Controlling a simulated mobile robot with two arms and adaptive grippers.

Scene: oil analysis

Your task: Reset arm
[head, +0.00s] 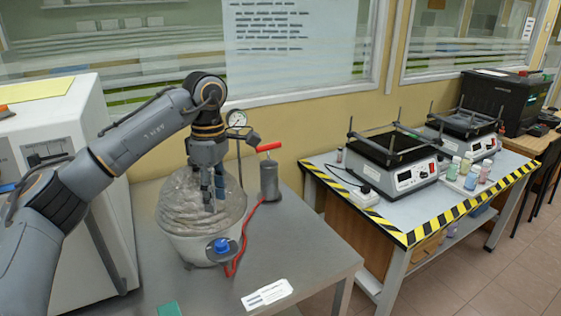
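My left arm comes in from the left and bends down over a round pot. My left gripper (213,192) points down at the pot, in front of or over its clear, wrinkled-looking top. The fingers look close together, but their gap is too small to judge. I cannot tell whether they touch the pot or hold anything. The pot (182,245) is pale, with a blue knob (221,244) at its front. My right gripper is not in view.
A grey cylinder with a red handle (268,148) stands right of the pot, and a red hose (241,240) runs between them. A white machine (115,215) stands left. A striped-edge table (400,236) holds shakers (408,178).

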